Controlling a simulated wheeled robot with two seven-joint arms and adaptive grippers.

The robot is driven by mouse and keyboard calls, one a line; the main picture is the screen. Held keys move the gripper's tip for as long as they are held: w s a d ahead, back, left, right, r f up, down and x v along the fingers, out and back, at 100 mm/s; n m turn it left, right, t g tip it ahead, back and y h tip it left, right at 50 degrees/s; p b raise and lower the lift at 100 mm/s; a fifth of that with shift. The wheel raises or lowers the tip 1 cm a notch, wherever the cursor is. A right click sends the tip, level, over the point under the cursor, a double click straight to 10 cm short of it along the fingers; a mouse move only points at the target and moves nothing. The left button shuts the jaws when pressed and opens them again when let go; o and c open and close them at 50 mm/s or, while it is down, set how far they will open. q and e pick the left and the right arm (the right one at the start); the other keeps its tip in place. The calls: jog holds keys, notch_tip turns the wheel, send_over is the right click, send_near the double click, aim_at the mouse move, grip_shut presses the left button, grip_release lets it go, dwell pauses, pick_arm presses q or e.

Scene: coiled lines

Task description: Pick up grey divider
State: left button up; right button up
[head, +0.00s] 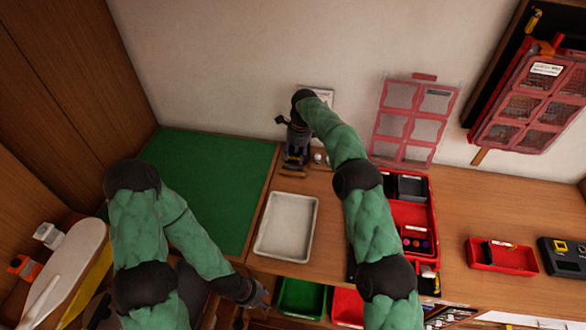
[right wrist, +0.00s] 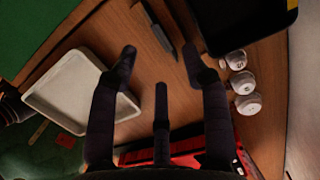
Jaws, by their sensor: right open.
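A thin, flat dark grey piece, which looks like the grey divider (right wrist: 160,36), lies on the wooden table in the right wrist view. My right gripper (right wrist: 160,62) is open and empty, with its fingers spread above the table and the grey piece just beyond the fingertips. In the head view my right gripper (head: 296,155) is at the back of the table near the wall, and it hides the grey piece there. My left gripper (head: 258,294) is low, at the front edge of the table; its fingers are too dark and small to read.
A white tray (head: 261,246) lies left of my right arm, beside a green mat (head: 215,170). Several small white round items (right wrist: 238,84) and a black container (right wrist: 245,38) are close to my right gripper. An open red case (head: 433,215) stands right of my arm.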

aim_at(293, 167)
jog(key=f, duration=0.6)
jog(key=shift+a+f+b, duration=0.2)
jog(key=shift+a+b, duration=0.15)
jog(key=shift+b, duration=0.05)
jog(key=c, duration=0.9)
